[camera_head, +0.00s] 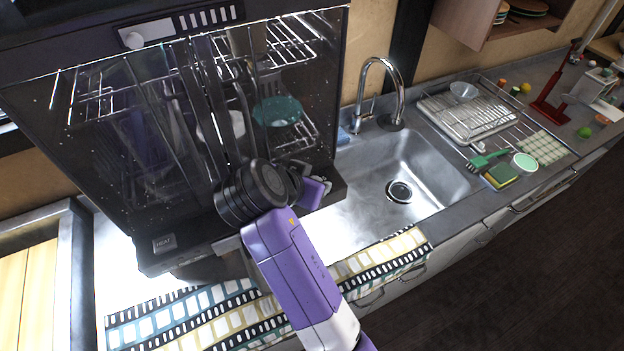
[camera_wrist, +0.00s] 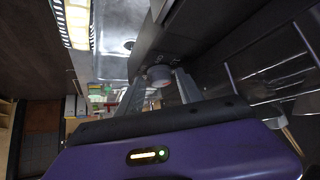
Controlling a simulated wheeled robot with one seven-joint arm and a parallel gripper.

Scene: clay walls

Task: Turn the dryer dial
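The dryer (camera_head: 185,215) is a dark cabinet with a see-through front and wire racks with dishes inside, at the left of the head view. In the wrist view a round grey dial (camera_wrist: 159,75) with a reddish face stands out from its dark lower panel (camera_wrist: 185,45). My gripper (camera_wrist: 160,88) is close in front of the dial, its two fingers apart on either side of it. I cannot tell whether they touch it. In the head view my arm hides the dial and most of my gripper.
A steel sink (camera_head: 425,165) with a tall faucet (camera_head: 381,85) lies right of the dryer. A dish rack (camera_head: 470,110), a green brush (camera_head: 488,160) and a sponge (camera_head: 500,177) are further right. A patterned towel (camera_head: 215,315) lies along the counter's front edge.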

